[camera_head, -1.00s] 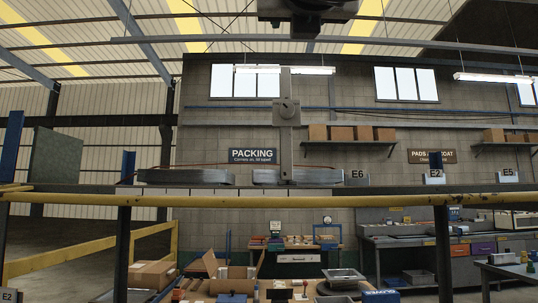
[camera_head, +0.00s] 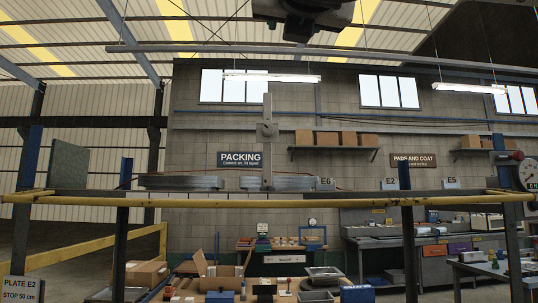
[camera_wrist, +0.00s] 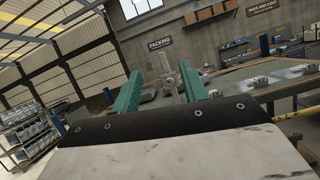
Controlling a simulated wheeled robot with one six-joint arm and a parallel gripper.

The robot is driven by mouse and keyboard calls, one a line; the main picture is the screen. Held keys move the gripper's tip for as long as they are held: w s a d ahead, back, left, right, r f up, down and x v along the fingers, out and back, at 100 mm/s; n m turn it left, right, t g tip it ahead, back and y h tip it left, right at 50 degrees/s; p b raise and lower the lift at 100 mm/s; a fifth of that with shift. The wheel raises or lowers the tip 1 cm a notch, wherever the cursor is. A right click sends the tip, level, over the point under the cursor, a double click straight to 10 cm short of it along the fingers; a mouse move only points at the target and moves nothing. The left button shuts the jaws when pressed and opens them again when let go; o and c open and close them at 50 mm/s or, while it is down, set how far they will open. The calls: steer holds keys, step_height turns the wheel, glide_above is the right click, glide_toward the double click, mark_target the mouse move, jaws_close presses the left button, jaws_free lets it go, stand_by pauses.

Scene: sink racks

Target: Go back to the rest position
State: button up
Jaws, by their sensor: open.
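My gripper (camera_wrist: 161,84) shows in the wrist view as two green fingers standing well apart, with nothing held between them. The wrist camera is tilted, and the fingers point toward the far wall with the packing sign (camera_wrist: 160,43). In the head view a dark part of my arm hangs at the top edge, and the fingers cannot be made out there. Grey stacked pieces (camera_head: 180,182) lie on the rack beyond the yellow rail, with a second grey stack (camera_head: 285,183) to their right.
A yellow rail (camera_head: 340,202) on dark posts crosses the head view. Behind are a packing bench with an open carton (camera_head: 218,272) and grey workbenches (camera_head: 375,245).

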steer(key=w+d+f+m+g+h, duration=0.15)
steer(key=f+m+g, duration=0.45)
steer(key=f, duration=0.9)
steer(key=w+d+f+m+g, duration=0.2)
steer(key=f+m+g, duration=0.2)
steer(key=f+m, duration=0.75)
steer(key=s+d+f+m+g, duration=0.3)
steer(key=s+d+f+m, duration=0.1)
steer(key=f, duration=0.7)
steer(key=s+d+f+m+g, duration=0.4)
steer(key=d+f+m, duration=0.3)
steer(key=f, duration=0.4)
steer(key=s+d+f+m+g, duration=0.4)
steer(key=d+f, duration=0.4)
steer(key=f, duration=0.3)
steer(key=shift+s+m+y, duration=0.35)
steer(key=shift+s+m, duration=0.45)
steer(key=shift+m, duration=0.35)
